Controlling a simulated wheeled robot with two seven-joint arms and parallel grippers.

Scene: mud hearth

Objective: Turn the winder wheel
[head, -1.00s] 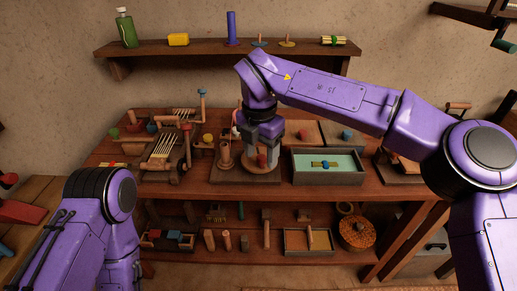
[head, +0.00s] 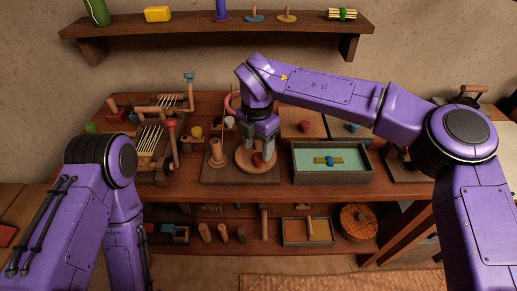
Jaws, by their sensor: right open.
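A wooden spool-like post (head: 215,152) stands on the same board, left of the disc. My right gripper (head: 260,150) points down over the disc with its fingers apart, one to each side above the red knob. I cannot tell whether either finger touches the knob. The gripper hides the back part of the disc. My left arm is folded at the lower left and its gripper is out of view.
A grey tray with a green inside (head: 332,176) stands close right of the base board. A wooden contraption with strings (head: 150,140) is to the left. The workbench (head: 300,193) has a lower shelf with several items. A wall shelf (head: 215,30) hangs behind.

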